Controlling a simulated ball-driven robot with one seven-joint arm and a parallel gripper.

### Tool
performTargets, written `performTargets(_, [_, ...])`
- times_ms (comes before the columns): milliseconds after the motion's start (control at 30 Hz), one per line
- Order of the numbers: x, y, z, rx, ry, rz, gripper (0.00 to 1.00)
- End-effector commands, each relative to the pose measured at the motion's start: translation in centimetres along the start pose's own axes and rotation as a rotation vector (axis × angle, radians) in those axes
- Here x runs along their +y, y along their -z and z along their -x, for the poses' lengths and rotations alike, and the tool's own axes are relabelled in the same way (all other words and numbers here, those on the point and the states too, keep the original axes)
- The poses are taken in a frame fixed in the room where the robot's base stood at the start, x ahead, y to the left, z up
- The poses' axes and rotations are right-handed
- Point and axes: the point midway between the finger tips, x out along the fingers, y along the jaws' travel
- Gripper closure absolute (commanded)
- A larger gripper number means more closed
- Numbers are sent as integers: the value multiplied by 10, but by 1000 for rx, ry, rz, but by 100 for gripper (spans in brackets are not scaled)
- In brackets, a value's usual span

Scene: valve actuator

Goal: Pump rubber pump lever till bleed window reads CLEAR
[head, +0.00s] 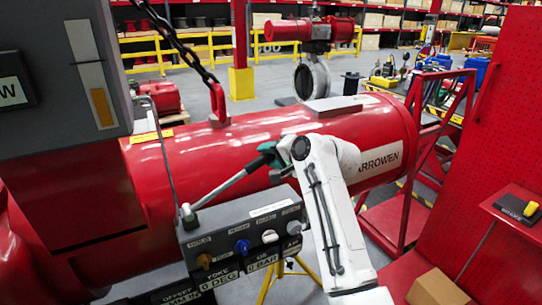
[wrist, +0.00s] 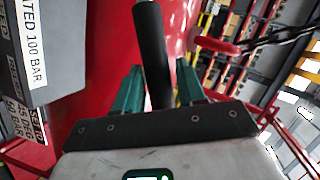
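The pump lever (head: 228,187) is a grey rod rising to the right from a pivot on the grey control box (head: 213,228). Its black rubber grip (wrist: 153,50) runs between the green fingers in the wrist view. My gripper (head: 266,155) is at the lever's upper end; it also shows in the wrist view (wrist: 160,78). The fingers stand apart on both sides of the grip, with narrow gaps seemingly visible. A dark window (head: 12,92) at the left edge shows only a final "W". I cannot identify a bleed window reading CLEAR.
The red cylinder (head: 270,128) lies behind the lever. A chain (head: 178,40) hangs to a red lug on it. The box has several knobs and plates reading 0 DEG and 0 BAR. A grey cabinet (head: 45,125) stands left, a red pegboard (head: 500,120) right.

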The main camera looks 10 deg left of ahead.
Motion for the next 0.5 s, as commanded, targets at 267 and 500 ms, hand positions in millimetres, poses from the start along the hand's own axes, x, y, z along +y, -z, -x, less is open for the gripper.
performTargets(267, [2,0,13,0,0,-1,61])
performTargets(500, [2,0,51,2,2,-1,61])
